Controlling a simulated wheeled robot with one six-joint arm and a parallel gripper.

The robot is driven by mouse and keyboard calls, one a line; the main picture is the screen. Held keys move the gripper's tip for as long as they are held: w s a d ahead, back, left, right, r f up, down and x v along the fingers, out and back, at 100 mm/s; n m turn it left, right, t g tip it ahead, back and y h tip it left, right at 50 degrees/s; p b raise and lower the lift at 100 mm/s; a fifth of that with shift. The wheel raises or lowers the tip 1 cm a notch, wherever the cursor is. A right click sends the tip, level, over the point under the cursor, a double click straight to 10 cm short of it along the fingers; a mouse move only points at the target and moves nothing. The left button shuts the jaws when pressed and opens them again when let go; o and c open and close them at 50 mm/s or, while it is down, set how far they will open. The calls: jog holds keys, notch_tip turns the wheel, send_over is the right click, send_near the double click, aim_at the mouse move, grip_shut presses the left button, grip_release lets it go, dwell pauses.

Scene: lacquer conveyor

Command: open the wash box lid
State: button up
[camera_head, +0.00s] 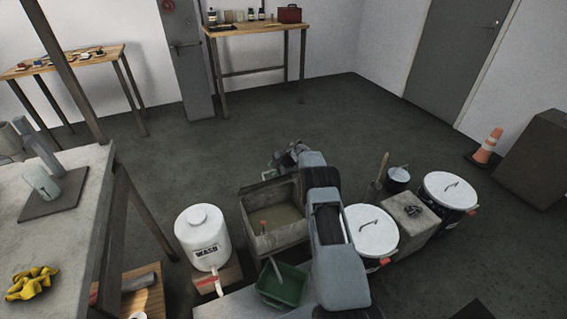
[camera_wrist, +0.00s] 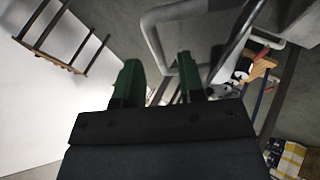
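A white round container labelled WASH (camera_head: 203,240) stands left of my arm in the head view, with its round white top on. A pale grey bar or frame (camera_wrist: 190,12) is close beyond the fingers in the wrist view.
A green bin (camera_head: 283,285) stands before the grey box. White-lidded buckets (camera_head: 372,230) (camera_head: 449,190) and a concrete block (camera_head: 407,213) stand right of my arm. A grey workbench (camera_head: 75,235) with yellow gloves (camera_head: 32,284) is at left.

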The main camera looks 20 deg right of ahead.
jog(key=p+v, duration=0.1)
jog(key=v, duration=1.1)
jog(key=shift+s+r, duration=0.2)
jog(key=shift+d, duration=0.1)
jog(key=shift+c, duration=0.3)
